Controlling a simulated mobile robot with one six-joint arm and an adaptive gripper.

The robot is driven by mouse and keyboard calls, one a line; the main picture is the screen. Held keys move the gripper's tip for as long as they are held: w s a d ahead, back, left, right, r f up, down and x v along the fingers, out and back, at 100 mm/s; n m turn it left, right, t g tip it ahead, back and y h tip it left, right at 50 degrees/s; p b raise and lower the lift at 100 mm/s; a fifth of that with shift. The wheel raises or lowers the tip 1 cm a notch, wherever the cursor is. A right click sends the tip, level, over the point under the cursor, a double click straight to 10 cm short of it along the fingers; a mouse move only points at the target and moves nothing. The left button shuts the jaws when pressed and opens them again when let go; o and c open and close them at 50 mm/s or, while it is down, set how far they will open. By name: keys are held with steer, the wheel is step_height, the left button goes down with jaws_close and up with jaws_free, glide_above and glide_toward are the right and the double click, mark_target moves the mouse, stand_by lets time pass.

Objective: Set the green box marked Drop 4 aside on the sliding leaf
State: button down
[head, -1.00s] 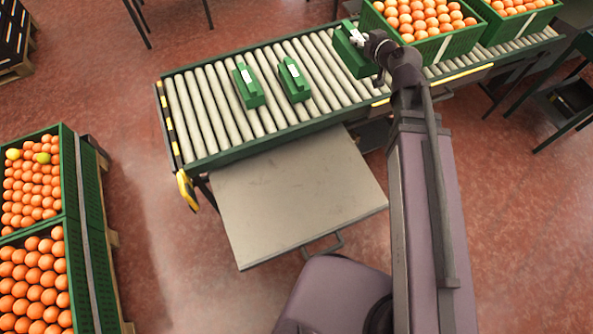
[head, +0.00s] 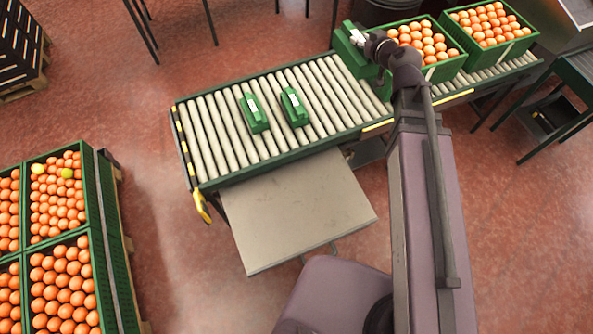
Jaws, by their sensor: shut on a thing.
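Two small green boxes with pale labels lie on the roller conveyor, a left one (head: 254,113) and a right one (head: 294,107). My gripper (head: 358,38) is at the conveyor's far side, shut on a third green box (head: 350,57) beside the orange crates. My gripper and wrist hide part of this box, and I cannot tell whether it touches the rollers. No marking is readable, so I cannot tell which box is Drop 4. The sliding leaf (head: 298,212), a bare grey plate with a handle, sticks out from under the conveyor's near side.
Two green crates of oranges, a nearer one (head: 440,72) and a farther one (head: 488,58), stand on the conveyor (head: 225,130) right of my gripper. More orange crates (head: 90,205) are stacked at the left. Rollers around the two small boxes are free.

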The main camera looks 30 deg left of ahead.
step_height(320, 180, up, 9)
steer(key=p, duration=0.7)
steer(key=shift+p, duration=0.4)
steer(key=shift+a, duration=0.1)
